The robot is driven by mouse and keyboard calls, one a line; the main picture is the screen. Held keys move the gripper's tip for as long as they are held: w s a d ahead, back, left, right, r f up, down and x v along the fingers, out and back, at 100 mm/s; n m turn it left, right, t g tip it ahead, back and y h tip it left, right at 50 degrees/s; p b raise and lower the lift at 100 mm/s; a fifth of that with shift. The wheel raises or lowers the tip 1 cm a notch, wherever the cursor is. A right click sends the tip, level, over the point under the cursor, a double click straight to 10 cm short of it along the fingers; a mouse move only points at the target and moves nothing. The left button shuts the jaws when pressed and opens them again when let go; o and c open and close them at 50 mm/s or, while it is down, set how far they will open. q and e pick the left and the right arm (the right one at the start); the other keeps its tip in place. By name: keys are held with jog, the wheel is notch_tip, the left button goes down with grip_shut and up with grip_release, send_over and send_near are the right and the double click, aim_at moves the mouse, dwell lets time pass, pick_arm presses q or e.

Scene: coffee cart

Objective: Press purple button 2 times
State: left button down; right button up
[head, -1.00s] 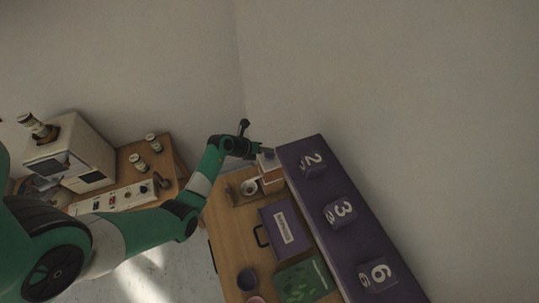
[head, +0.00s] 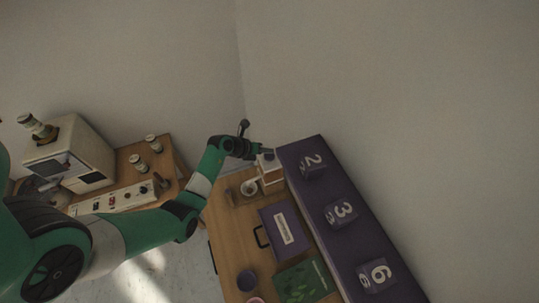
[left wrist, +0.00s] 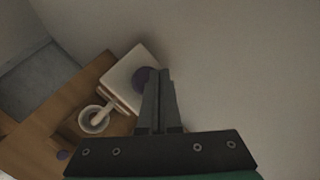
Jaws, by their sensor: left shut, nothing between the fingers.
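The purple button (left wrist: 141,78) is a round disc on top of a white box (left wrist: 121,68) in the left wrist view, partly covered by my left gripper's fingers. In the head view the white box (head: 271,165) stands at the far end of the wooden table, and the button (head: 268,155) is small there. My left gripper (left wrist: 161,72) is shut and empty. Its fingertips overlap the button's right side in the wrist view; I cannot tell whether they touch it. In the head view the left gripper (head: 257,151) is right by the box. My right gripper is not in view.
A cup with a pale handle-like piece (left wrist: 95,118) sits beside the box. A purple shelf (head: 330,190) with numbered blocks runs along the right. A purple case (head: 284,232) and a green board (head: 303,282) lie on the table (head: 225,215). A coffee machine (head: 70,150) stands left.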

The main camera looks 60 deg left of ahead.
pick_arm(q)
jog(key=shift+f, duration=0.15)
dwell(0.7)
jog(key=shift+f, duration=0.25)
jog(key=shift+f+b, duration=0.55)
jog(key=shift+f, duration=0.3)
dwell(0.7)
jog(key=shift+r, duration=0.1)
jog(key=shift+r+p, duration=1.15)
jog(key=shift+p, duration=0.4)
